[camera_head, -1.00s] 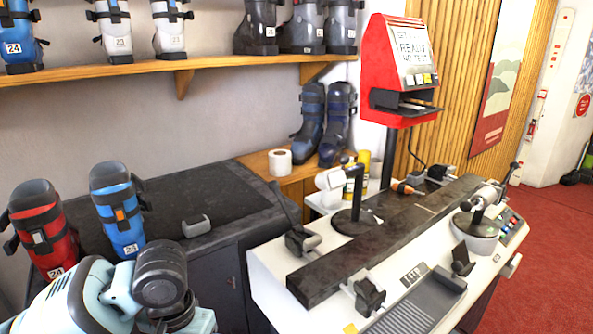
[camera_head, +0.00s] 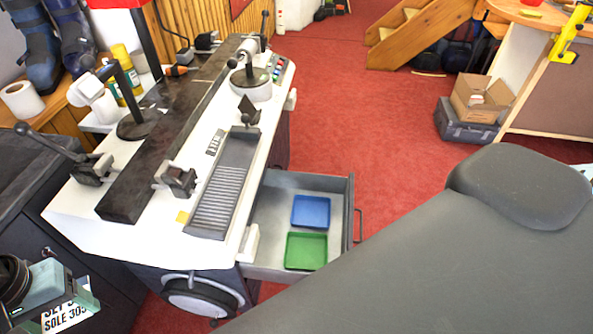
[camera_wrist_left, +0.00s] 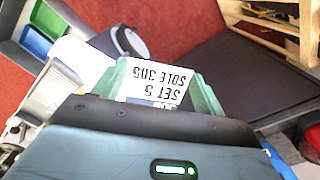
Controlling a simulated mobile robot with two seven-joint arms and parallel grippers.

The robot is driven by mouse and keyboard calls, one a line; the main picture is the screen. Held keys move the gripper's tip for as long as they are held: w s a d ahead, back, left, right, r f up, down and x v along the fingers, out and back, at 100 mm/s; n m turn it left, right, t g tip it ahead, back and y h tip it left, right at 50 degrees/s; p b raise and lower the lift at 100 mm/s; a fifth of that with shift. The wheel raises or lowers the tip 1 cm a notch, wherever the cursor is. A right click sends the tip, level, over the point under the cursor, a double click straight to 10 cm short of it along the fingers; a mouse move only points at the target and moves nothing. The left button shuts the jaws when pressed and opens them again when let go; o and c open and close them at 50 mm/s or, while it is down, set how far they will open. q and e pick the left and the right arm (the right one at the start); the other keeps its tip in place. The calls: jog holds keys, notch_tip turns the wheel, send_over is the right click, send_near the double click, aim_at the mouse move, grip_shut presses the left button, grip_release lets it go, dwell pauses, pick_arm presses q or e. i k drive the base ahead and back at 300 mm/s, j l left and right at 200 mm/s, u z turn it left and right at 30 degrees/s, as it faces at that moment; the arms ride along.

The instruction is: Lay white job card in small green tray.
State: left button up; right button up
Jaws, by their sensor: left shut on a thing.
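The white job card (camera_head: 68,318), printed "SET 5 SOLE 305", is held in my left gripper (camera_head: 72,301) at the bottom left of the head view. In the left wrist view, the card (camera_wrist_left: 158,82) stands between the pale green fingers of the gripper (camera_wrist_left: 163,90), which is shut on it. The small green tray (camera_head: 305,251) lies empty in the open bench drawer, well right of the gripper. It also shows at the upper left of the left wrist view (camera_wrist_left: 36,44). My right gripper is in neither view.
A blue tray (camera_head: 311,211) lies behind the green one in the drawer (camera_head: 268,222). The white binding bench (camera_head: 150,246), with its clamps, stands left of the drawer. A large grey surface (camera_head: 420,260) fills the lower right. Red carpet lies clear beyond the drawer.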

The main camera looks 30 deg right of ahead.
aim_at(306, 253)
jog(key=l+z, duration=0.1)
jog(key=l, duration=0.35)
jog(key=i+l+z, duration=0.15)
jog(key=l, duration=0.25)
jog(key=l+z, duration=0.1)
jog(key=l, duration=0.35)
jog(key=i+l+z, duration=0.1)
jog(key=l, duration=0.35)
jog(key=i+l+z, duration=0.15)
jog(key=l, duration=0.25)
jog(key=k, duration=0.05)
